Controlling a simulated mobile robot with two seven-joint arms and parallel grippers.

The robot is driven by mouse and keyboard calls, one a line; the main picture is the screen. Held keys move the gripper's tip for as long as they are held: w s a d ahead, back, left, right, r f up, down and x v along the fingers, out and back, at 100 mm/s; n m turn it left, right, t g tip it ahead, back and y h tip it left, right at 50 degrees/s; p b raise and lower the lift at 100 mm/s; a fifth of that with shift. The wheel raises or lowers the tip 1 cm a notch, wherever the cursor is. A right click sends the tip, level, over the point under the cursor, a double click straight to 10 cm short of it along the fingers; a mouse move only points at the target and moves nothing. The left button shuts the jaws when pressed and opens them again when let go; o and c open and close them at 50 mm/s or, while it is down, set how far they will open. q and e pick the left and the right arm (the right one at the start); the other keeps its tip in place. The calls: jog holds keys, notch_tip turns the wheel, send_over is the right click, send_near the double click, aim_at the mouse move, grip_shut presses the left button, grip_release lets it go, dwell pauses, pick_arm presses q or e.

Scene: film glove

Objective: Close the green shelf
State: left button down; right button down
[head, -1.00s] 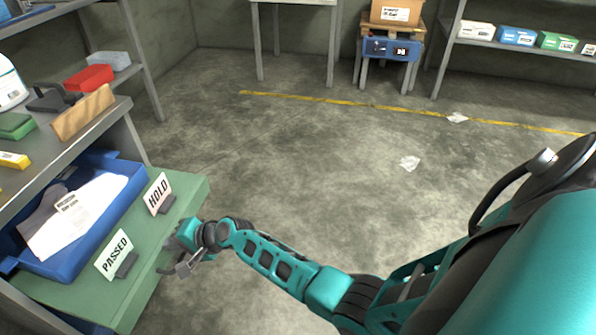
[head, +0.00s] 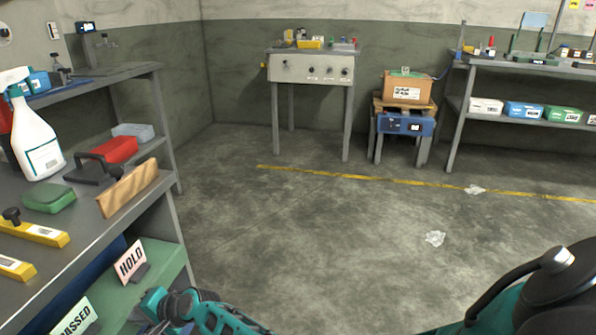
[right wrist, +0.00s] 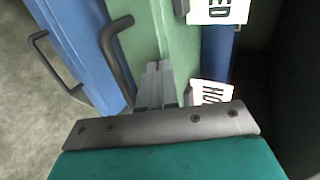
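The green shelf (head: 160,265) is a pull-out board under the grey workbench at the left. It still sticks out partly, with a HOLD sign (head: 130,261) and a PASSED sign (head: 75,318) standing on it. My right gripper (head: 152,312) is low at the shelf's front, partly cut off by the frame. In the right wrist view the fingers (right wrist: 157,82) are together at the green front (right wrist: 145,28), with nothing seen between them. A dark bar handle (right wrist: 115,60) lies beside the fingers, to their left. My left gripper is not in view.
A blue drawer front with a handle (right wrist: 55,65) shows beside the green front. The floor (head: 300,240) to the right is clear except for paper scraps (head: 435,238).

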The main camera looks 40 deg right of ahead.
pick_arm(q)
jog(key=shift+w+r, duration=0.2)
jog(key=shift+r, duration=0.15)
pick_arm(e)
jog(key=shift+w+a+r, duration=0.15)
jog(key=shift+w, duration=0.05)
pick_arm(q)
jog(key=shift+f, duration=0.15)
pick_arm(e)
jog(key=shift+a+r, duration=0.1)
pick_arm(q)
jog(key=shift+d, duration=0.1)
